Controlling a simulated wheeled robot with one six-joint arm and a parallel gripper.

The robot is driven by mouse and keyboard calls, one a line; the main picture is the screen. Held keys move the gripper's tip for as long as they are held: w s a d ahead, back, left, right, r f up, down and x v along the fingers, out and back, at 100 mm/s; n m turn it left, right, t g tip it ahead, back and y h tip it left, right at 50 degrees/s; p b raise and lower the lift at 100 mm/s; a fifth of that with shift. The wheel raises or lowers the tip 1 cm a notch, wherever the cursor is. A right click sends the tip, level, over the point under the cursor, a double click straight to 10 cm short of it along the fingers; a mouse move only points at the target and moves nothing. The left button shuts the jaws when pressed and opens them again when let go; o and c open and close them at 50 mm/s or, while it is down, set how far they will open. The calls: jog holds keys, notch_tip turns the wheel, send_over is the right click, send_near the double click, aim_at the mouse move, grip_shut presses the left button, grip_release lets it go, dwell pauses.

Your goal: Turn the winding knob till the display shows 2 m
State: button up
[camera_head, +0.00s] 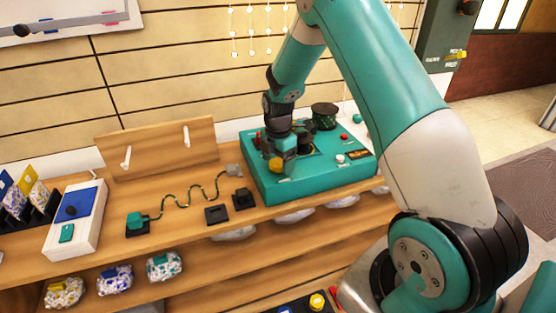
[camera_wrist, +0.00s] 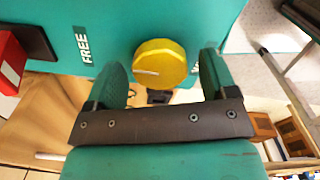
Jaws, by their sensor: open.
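The winding knob is a yellow disc (camera_head: 275,165) on the front left of a teal machine box (camera_head: 315,184). In the wrist view the yellow knob (camera_wrist: 158,55) carries a pale line mark and sits between the two teal fingers. My gripper (camera_wrist: 161,66) is open, with a finger on each side of the knob and gaps showing. In the head view my gripper (camera_head: 283,153) is over the box's left part, at the knob. A small dark display (camera_head: 359,154) with orange marks is on the box's right; its reading is too small to tell.
A dark green spool (camera_head: 324,116), a red button (camera_head: 344,136) and a white button (camera_head: 340,158) are on the box. A green cord (camera_head: 185,205) lies on the wooden shelf to the left. The word FREE (camera_wrist: 83,46) shows left of the knob.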

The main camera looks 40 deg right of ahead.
jog(key=c, duration=0.9)
jog(key=shift+c, duration=0.2)
